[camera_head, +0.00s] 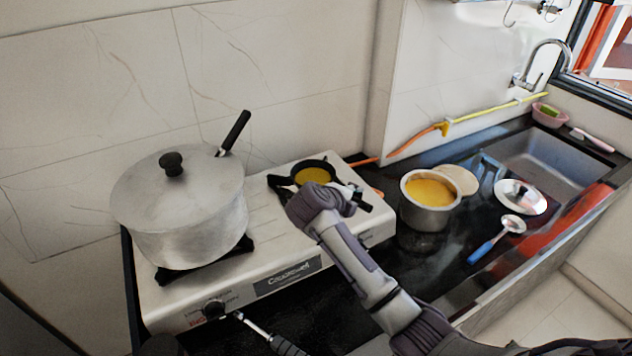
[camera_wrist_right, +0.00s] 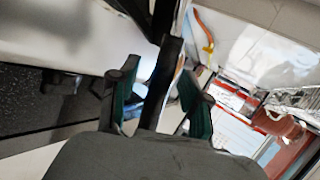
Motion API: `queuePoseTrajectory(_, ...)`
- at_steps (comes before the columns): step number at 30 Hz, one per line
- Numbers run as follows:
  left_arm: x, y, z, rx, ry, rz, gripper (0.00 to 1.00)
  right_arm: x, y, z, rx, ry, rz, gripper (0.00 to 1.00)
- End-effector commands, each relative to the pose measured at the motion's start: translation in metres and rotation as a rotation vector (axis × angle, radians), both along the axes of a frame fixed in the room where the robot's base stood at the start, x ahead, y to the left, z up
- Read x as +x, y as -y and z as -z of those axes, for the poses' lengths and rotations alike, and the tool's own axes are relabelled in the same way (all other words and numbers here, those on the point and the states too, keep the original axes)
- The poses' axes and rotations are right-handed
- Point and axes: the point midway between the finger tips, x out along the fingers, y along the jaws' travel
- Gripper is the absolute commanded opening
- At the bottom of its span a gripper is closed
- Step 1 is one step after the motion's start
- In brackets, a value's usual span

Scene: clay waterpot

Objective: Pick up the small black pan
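The small black pan (camera_head: 329,166) sits on the right burner of the white stove, with yellow food (camera_head: 312,176) inside. My right gripper (camera_head: 357,197) is at the pan's near right side and hides part of it. In the right wrist view, the two fingers with teal pads (camera_wrist_right: 162,98) stand apart. A long black bar, apparently the pan's handle (camera_wrist_right: 163,75), lies between them, with gaps visible on both sides. I cannot tell whether either finger touches it. My left gripper is not in view.
A large lidded grey pot (camera_head: 190,225) stands on the left burner of the stove (camera_head: 210,290). A steel pot of yellow food (camera_head: 430,192), a lid (camera_head: 521,196) and a blue-handled ladle (camera_head: 490,243) are on the dark counter at right. A sink (camera_head: 550,160) lies beyond.

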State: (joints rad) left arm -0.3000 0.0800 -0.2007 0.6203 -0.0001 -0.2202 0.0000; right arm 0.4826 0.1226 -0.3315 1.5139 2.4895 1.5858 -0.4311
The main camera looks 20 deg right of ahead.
Motion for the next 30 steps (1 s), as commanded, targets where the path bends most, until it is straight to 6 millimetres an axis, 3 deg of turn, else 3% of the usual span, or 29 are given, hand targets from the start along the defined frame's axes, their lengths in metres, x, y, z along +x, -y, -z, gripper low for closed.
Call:
queuePoseTrajectory(1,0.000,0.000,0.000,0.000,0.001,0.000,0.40,0.000,0.000,0.000,0.000,0.000,0.000,0.35)
queuePoseTrajectory(6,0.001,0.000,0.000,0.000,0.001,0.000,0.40,0.000,0.000,0.000,0.000,0.000,0.000,0.07)
queuePoseTrajectory(8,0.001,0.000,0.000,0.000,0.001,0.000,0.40,0.000,0.000,0.000,0.000,0.000,0.000,0.00)
queuePoseTrajectory(24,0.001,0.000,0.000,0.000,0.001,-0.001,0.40,0.001,0.000,-0.003,0.000,0.006,0.000,0.00)
queuePoseTrajectory(30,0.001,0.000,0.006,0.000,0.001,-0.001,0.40,0.001,-0.001,-0.017,0.002,0.009,0.000,0.00)
